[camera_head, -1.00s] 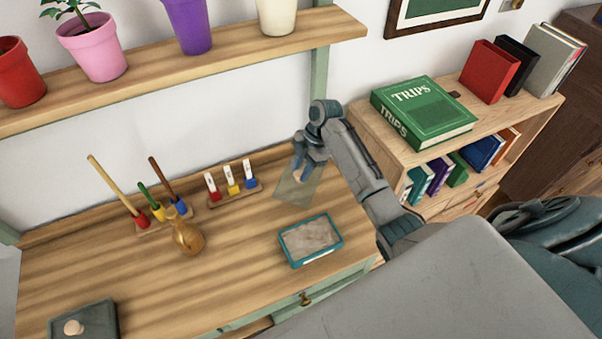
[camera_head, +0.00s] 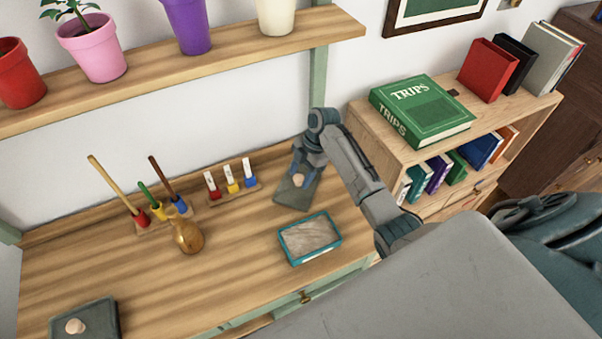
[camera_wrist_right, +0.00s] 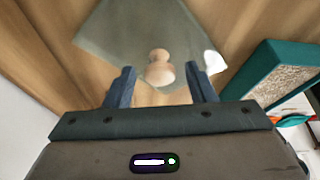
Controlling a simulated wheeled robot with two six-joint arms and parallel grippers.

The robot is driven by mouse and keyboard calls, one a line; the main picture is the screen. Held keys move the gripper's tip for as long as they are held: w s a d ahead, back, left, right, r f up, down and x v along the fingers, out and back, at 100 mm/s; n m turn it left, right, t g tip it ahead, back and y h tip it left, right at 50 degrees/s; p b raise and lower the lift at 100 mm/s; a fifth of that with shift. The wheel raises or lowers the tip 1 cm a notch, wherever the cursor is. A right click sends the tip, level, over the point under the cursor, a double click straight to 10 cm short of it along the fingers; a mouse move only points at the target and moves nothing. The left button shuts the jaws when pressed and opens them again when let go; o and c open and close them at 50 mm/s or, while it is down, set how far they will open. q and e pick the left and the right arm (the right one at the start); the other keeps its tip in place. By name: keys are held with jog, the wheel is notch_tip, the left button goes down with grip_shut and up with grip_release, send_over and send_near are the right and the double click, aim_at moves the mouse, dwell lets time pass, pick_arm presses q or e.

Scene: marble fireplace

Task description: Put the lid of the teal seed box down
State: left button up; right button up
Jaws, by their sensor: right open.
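The teal seed box (camera_head: 291,263) stands open near the table's front right, filled with pale brown contents. Its teal wall also shows at the right of the right wrist view (camera_wrist_right: 262,72). A grey-green lid (camera_head: 287,196) with a round wooden knob (camera_head: 299,180) lies on the table behind the box, apart from it. My right gripper (camera_head: 306,173) is over this lid and open. In the right wrist view the knob (camera_wrist_right: 158,70) is between the two spread fingers, with a gap on each side. My left gripper is not in view.
Another dark lid-like piece with a knob (camera_head: 97,317) lies at the front left. A brown gourd-shaped object (camera_head: 186,236) and peg stands (camera_head: 236,195) are left of the lid. A shelf with pots (camera_head: 200,72) hangs above. A bookcase (camera_head: 397,152) adjoins on the right.

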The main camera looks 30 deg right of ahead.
jog(key=shift+d+r, duration=0.15)
jog(key=shift+r, duration=0.1)
jog(key=b+v, duration=0.2)
jog(key=v, duration=0.9)
jog(key=shift+r, duration=0.35)
